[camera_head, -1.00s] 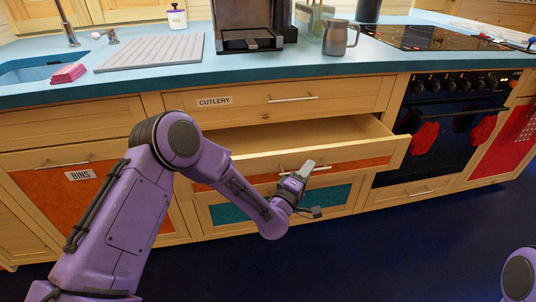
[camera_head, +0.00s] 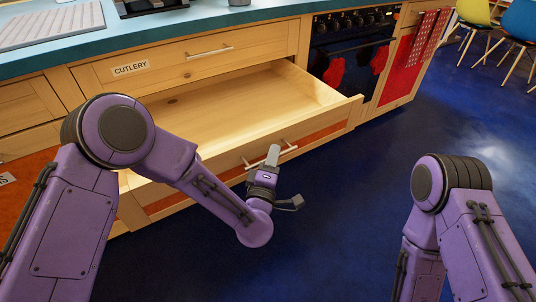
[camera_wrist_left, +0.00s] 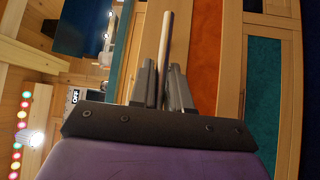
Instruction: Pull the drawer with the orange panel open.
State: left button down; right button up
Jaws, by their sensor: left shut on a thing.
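The drawer with the orange panel (camera_head: 320,138) is pulled well out below the cutlery drawer in the head view. Its inside (camera_head: 235,110) shows as bare, lit wood, with the near left part hidden by my left arm. A pale bar handle (camera_head: 287,151) sits on its front. My left gripper (camera_head: 271,157) is shut on this handle near its middle. In the left wrist view the handle (camera_wrist_left: 167,45) runs between the two dark fingers (camera_wrist_left: 164,85). My right arm shows at the right, but its gripper is out of view.
The cutlery drawer (camera_head: 165,68) above is shut. A black oven (camera_head: 345,65) with red cloths stands to the right. Open blue floor (camera_head: 340,200) lies in front. Chairs (camera_head: 520,25) stand at the far right.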

pick_arm(q)
jog(key=c, duration=1.2)
grip_release()
jog(key=shift+w, duration=0.1)
jog(key=v, duration=1)
jog(key=shift+s, duration=0.35)
jog(key=shift+a, duration=0.1)
